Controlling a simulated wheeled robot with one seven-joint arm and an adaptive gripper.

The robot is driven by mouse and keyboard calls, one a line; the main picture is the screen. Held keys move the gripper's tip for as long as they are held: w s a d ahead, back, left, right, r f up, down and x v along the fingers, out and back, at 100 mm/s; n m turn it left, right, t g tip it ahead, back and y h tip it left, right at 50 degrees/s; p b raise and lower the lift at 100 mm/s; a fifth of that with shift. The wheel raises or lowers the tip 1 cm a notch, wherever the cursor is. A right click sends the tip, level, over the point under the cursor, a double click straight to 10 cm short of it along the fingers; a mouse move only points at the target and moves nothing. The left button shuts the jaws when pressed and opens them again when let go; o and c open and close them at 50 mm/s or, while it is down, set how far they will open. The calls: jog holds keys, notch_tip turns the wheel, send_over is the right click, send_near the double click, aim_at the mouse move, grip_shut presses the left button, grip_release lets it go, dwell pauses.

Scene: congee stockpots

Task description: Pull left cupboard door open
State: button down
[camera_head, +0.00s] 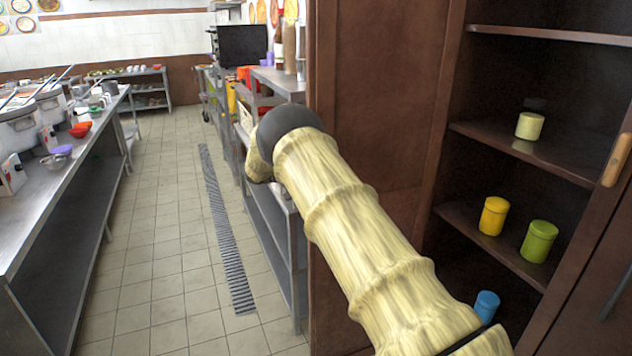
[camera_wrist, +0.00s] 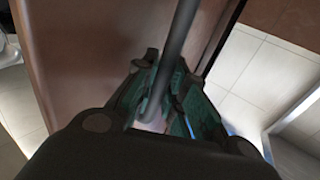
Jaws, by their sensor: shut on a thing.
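The left cupboard door (camera_head: 375,90) is a dark brown panel. It stands open beside the cupboard's open shelves. In the wrist view the brown door (camera_wrist: 90,55) fills the upper left, with floor tiles showing past its edges. A dark bar handle (camera_wrist: 182,35) runs down between the fingers of my gripper (camera_wrist: 165,80). My gripper is shut on this handle. In the head view my arm crosses in front of the door, and my gripper and the handle are hidden.
The cupboard's shelves (camera_head: 545,145) hold a cream jar (camera_head: 529,126), a yellow jar (camera_head: 494,216), a green jar (camera_head: 539,241) and a blue jar (camera_head: 486,306). Steel counters (camera_head: 60,185) flank the clear tiled aisle (camera_head: 165,240).

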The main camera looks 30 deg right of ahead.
jog(key=shift+w+d, duration=0.4)
jog(key=c, duration=1.9)
grip_release()
jog(key=o, duration=0.4)
jog(key=shift+s+d, duration=0.1)
jog(key=shift+d, duration=0.1)
jog(key=shift+o, duration=0.2)
jog(key=v, duration=0.8)
jog(key=shift+a, duration=0.15)
